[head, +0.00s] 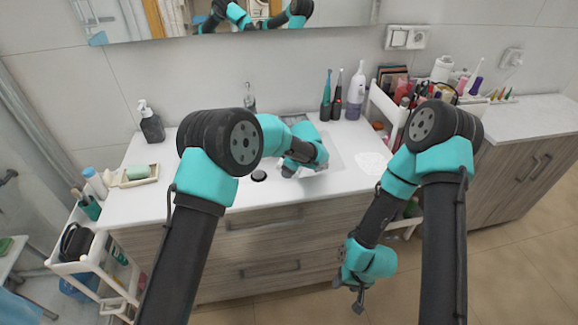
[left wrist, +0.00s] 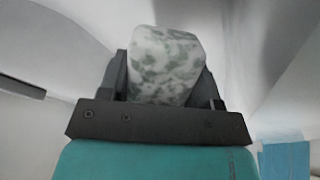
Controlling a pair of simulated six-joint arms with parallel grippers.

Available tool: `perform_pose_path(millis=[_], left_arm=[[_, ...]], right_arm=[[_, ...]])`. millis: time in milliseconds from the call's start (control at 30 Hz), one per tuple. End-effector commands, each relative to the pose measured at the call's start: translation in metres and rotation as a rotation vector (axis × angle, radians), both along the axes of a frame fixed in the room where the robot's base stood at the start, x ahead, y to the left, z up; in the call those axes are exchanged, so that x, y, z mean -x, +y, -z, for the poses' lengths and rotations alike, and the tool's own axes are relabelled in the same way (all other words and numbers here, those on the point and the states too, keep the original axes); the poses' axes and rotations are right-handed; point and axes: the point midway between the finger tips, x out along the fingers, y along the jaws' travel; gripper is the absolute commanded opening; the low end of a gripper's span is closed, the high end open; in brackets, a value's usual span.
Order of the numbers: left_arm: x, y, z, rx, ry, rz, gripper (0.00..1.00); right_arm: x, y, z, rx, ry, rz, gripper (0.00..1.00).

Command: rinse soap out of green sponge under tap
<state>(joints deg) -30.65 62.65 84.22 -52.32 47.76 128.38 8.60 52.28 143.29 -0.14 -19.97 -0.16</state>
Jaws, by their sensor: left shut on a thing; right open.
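My left gripper (left wrist: 164,82) is shut on the sponge (left wrist: 166,58), which sits between its two dark fingers in the left wrist view. The sponge is mostly white with grey-green patches, as if coated in foam. In the head view my left arm reaches over the sink basin (head: 334,150) in the white counter, and its wrist largely hides the sponge. No running water can be made out. My right gripper (head: 349,291) is open and empty, hanging low in front of the cabinet.
A dark soap bottle (head: 151,124) and a tray with a pale green block (head: 137,173) are on the left of the counter. White carts flank the counter; the right one (head: 389,106) is crowded.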

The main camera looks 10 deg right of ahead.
Motion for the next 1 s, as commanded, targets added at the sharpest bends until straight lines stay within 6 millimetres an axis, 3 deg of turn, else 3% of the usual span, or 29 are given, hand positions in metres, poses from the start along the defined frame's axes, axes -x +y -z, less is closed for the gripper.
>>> perform_pose_path(millis=[467, 1000], left_arm=[[-0.003, 0.003, 0.001, 0.001, 0.001, 0.000, 0.39], [-0.030, 0.028, 0.008, 0.001, 0.001, 0.000, 0.39]], right_arm=[[0.000, 0.000, 0.000, 0.000, 0.000, 0.000, 0.53], [0.000, 0.000, 0.000, 0.000, 0.000, 0.000, 0.53]])
